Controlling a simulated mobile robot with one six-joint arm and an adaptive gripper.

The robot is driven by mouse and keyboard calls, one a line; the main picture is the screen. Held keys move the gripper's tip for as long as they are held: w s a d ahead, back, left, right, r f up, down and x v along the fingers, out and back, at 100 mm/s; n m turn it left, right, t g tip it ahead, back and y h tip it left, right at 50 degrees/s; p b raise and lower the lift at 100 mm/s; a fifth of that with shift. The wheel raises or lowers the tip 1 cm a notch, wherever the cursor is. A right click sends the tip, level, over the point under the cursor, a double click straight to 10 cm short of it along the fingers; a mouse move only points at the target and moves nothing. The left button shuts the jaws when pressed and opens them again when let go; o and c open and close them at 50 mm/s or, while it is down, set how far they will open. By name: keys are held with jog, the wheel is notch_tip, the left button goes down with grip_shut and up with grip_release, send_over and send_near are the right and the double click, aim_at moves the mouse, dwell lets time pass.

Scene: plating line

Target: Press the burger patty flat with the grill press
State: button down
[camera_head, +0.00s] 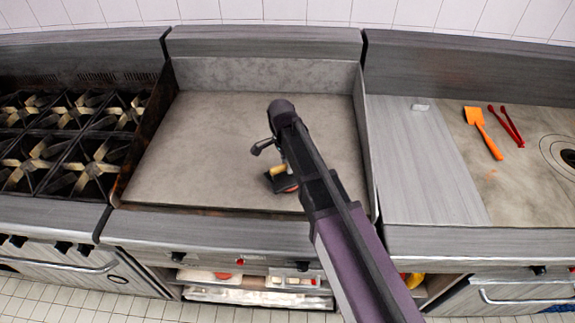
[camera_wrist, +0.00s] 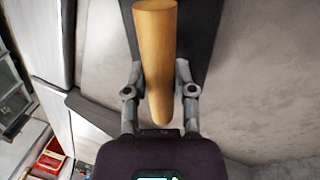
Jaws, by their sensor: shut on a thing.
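The grill press (camera_head: 283,184) is a dark flat plate with a tan wooden handle (camera_head: 278,170). It is at the front right of the griddle (camera_head: 200,150) in the head view. My gripper (camera_wrist: 158,78) is shut on the handle, with one finger on each side of it in the wrist view. The dark plate (camera_wrist: 197,35) shows behind the handle there. The burger patty (camera_head: 291,189) shows only as a thin reddish sliver at the press's lower right edge; the rest is hidden. I cannot tell whether the plate touches it.
The griddle is otherwise clear, with raised walls at the back and sides. A burner range (camera_head: 65,140) stands left. On the right counter (camera_head: 425,165) lie an orange spatula (camera_head: 482,130) and red tongs (camera_head: 507,127). A shelf (camera_head: 250,285) with food items is below.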

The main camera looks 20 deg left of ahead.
jog(key=shift+f+b, duration=0.3)
dwell(0.5)
jog(key=shift+s+d+f, duration=0.1)
dwell(1.4)
dwell(2.1)
jog(key=shift+r, duration=0.3)
jog(key=shift+r+p, duration=4.25)
jog(key=shift+p, duration=0.2)
jog(key=shift+f, duration=0.1)
